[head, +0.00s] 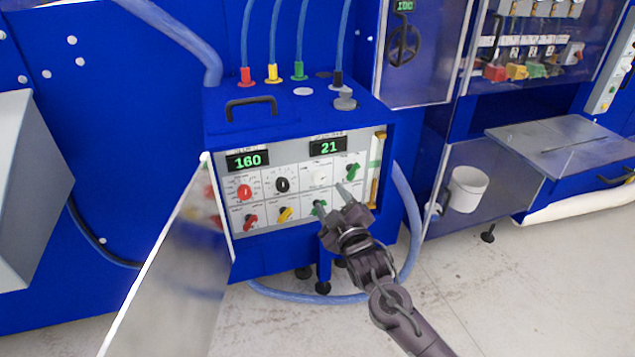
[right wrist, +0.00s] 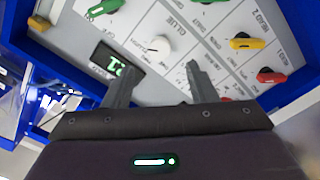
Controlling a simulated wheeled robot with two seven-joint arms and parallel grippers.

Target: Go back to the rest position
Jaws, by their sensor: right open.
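My right gripper (head: 340,200) is in front of the control panel (head: 262,215) of a blue machine box. In the right wrist view its two fingers (right wrist: 160,85) stand apart with nothing between them. The white knob (right wrist: 155,46) and the green "21" display (right wrist: 112,68) lie beyond the fingers. I cannot tell whether a fingertip touches the panel. In the head view the panel shows a red knob (head: 244,191), a black knob (head: 282,184) and several coloured switches. A "160" display (head: 247,161) sits at upper left. My left gripper is in neither view.
A door (head: 175,265) stands open at the panel's left. A blue hose (head: 310,297) runs along the floor below the box. A white cup-like container (head: 467,188) is behind a clear panel at right. The pale floor (head: 530,290) at lower right is clear.

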